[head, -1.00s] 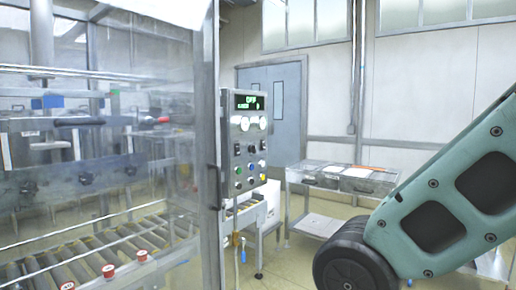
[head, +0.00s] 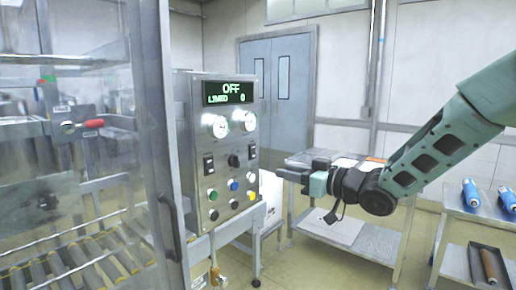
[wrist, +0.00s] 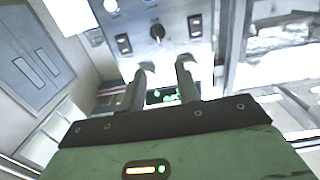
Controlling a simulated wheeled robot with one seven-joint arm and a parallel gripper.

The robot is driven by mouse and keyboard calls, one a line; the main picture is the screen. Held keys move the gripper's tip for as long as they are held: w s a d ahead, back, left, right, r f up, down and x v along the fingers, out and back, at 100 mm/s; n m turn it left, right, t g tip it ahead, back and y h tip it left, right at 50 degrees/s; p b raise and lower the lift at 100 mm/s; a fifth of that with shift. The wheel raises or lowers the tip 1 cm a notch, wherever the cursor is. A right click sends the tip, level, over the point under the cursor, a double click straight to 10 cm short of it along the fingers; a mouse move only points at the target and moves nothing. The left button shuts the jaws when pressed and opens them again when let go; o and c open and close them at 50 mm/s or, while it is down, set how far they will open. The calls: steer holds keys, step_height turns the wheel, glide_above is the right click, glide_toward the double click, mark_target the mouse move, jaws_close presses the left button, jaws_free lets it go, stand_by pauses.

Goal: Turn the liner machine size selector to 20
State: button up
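The liner machine control panel (head: 190,130) is a grey upright box with a display (head: 230,92) reading OFF and a lower line ending in 0. A black selector knob (head: 234,160) sits mid-panel between two black rocker switches. In the wrist view the knob (wrist: 157,32) shows a pale pointer mark; its size markings are too small to read. My gripper (head: 279,172) is right of the panel, apart from it. In the wrist view my gripper (wrist: 165,66) is open and empty, its two fingers spread with the display (wrist: 166,95) visible between them.
Two round gauges (head: 232,123) sit above the knob and coloured buttons (head: 232,186) below. A clear machine guard (head: 100,150) with a frame and handle stands left. A metal cart (head: 345,232) stands behind my arm. A shelf with blue rolls (head: 470,192) is at right.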

steer(key=p, duration=0.6)
glide_toward(239, 157)
steer(key=x, duration=0.9)
steer(key=shift+a, duration=0.1)
steer(key=c, duration=0.6)
